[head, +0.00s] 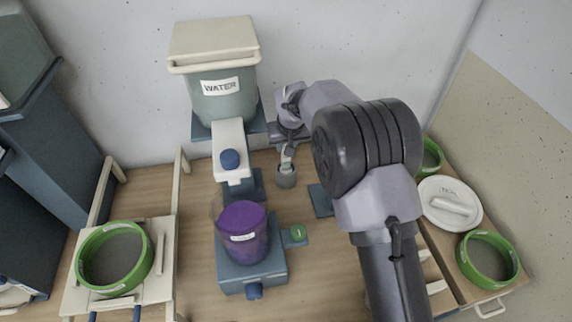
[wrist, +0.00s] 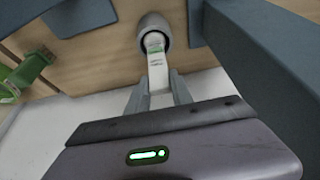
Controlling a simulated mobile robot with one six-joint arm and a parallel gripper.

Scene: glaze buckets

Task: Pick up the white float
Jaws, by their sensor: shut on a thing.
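The white float (head: 286,161) is a slim white piece with small green marking. It stands in a small grey cup (head: 286,178) at the middle of the table, its lower part hidden by the cup. My gripper (head: 287,151) is above the cup, shut on the float's upper part. In the wrist view the float (wrist: 157,66) runs from between the fingers of my gripper (wrist: 159,92) to the mouth of the grey cup (wrist: 154,32). I cannot tell if it touches the cup's bottom.
A lidded water container (head: 222,100) stands behind left, with a white spout block and blue knob (head: 230,159) in front. A clear vessel of purple glaze (head: 243,222) sits on a blue base (head: 258,276). Green-rimmed buckets (head: 114,258) and a white lid (head: 450,204) flank the sides.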

